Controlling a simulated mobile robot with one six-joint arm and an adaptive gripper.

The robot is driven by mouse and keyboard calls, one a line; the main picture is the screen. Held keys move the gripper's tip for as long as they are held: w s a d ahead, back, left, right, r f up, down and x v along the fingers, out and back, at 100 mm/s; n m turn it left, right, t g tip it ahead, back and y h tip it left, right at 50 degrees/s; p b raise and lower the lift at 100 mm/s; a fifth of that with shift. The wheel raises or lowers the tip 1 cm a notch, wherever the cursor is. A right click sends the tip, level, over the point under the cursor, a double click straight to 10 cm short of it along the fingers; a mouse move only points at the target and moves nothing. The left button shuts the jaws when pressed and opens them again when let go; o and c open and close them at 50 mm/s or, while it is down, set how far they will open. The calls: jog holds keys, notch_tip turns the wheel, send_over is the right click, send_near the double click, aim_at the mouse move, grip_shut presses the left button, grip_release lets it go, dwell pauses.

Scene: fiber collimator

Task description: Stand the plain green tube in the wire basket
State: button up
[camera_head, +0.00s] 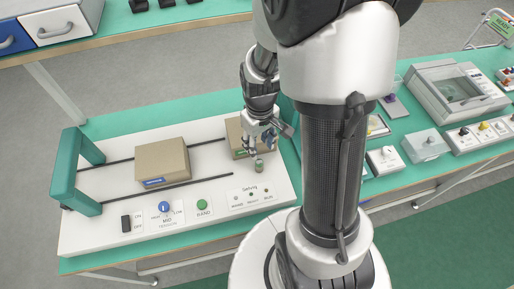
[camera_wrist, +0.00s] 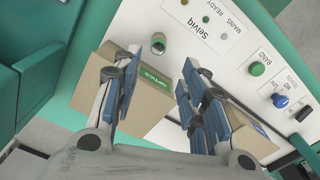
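A small green tube (camera_head: 259,165) stands on the white panel of the machine, just below my gripper (camera_head: 262,143). In the wrist view the tube (camera_wrist: 158,44) shows a green body with a paler rim and a dark opening. My gripper (camera_wrist: 158,72) is open, with its blue-padded fingers apart and nothing visible between them. The tube appears beyond the fingertips, apart from them. I cannot make out a wire basket for certain in either view.
The white machine (camera_head: 110,232) carries two cardboard boxes (camera_head: 162,163) (camera_head: 236,139), knobs, lights and a green frame (camera_head: 68,180). The right bench holds a grey lidded device (camera_head: 452,93), a clear-topped box (camera_head: 425,146) and switch boxes. A white-framed thing (camera_head: 492,31) stands far right.

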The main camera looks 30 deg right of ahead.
jog(key=s+a+r+t, duration=0.1)
jog(key=s+a+r, duration=0.2)
jog(key=r, duration=0.4)
jog(key=s+a+r+t, duration=0.2)
jog(key=s+a+r, duration=0.1)
jog(key=s+r, duration=0.2)
jog(key=s+a+r+m+t, duration=0.1)
jog(key=s+a+r, duration=0.2)
jog(key=r, duration=0.6)
jog(key=shift+s+a, duration=0.3)
jog(key=shift+s, duration=0.25)
jog(key=shift+o, duration=0.7)
jog(key=shift+s+r, duration=0.15)
jog(key=shift+r, duration=0.05)
jog(key=n+g, duration=0.1)
jog(key=g, duration=0.3)
send_over(259, 162)
notch_tip(259, 162, down, 15)
notch_tip(259, 162, down, 11)
jog(key=b, duration=0.3)
jog(key=shift+s+a+r+b, duration=0.1)
jog(key=shift+a+r+b, duration=0.05)
jog(key=shift+b, duration=0.25)
jog(key=shift+d+f+b, duration=0.2)
jog(key=shift+f+b, duration=1.3)
jog(key=shift+f, duration=1.65)
jog(key=shift+r, duration=0.1)
